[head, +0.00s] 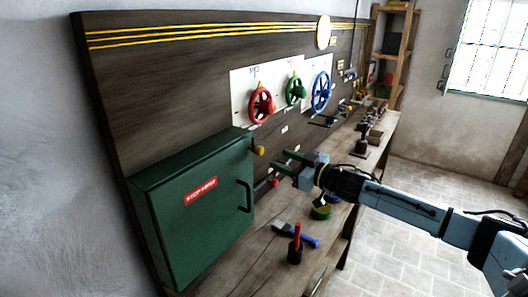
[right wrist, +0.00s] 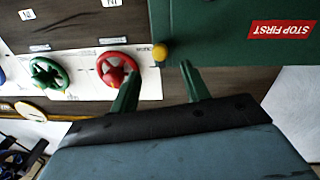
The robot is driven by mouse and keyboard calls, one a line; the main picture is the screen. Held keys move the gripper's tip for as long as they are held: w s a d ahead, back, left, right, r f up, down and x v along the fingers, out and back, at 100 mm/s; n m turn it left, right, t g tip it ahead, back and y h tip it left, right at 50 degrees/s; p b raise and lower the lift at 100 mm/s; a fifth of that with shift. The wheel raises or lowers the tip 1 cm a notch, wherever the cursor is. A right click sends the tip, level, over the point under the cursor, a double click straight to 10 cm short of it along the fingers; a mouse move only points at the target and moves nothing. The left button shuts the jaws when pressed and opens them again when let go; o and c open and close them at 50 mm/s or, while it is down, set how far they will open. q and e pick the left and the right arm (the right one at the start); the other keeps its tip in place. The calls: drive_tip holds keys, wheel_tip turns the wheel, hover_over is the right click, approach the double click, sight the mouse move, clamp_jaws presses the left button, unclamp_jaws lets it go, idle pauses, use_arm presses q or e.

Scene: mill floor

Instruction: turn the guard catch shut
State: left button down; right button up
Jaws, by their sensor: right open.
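The guard is a dark green box (head: 195,213) with a red "STOP FIRST" label and a black handle. It also shows in the right wrist view (right wrist: 220,25). A small yellow knob (head: 259,150), apparently the catch, sits at the guard's upper right edge. The knob also shows in the right wrist view (right wrist: 160,51). My right gripper (head: 282,161) is open and empty, just to the right of the knob. In the right wrist view the green fingers (right wrist: 158,78) stand apart, with the knob ahead between their tips. Whether they touch it cannot be told. My left gripper is not in view.
Red (head: 261,105), green (head: 296,91) and blue (head: 320,92) handwheels stand out from the dark panel (head: 170,75). A red-handled tool (head: 296,243), a blue-handled brush (head: 300,236) and a green-and-yellow round item (head: 321,212) are on the wooden bench (head: 250,270) below.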

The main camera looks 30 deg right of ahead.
sight(262, 152)
drive_tip(key=shift+p+x, duration=0.6)
drive_tip(key=shift+x, duration=3.15)
drive_tip(key=c, duration=1)
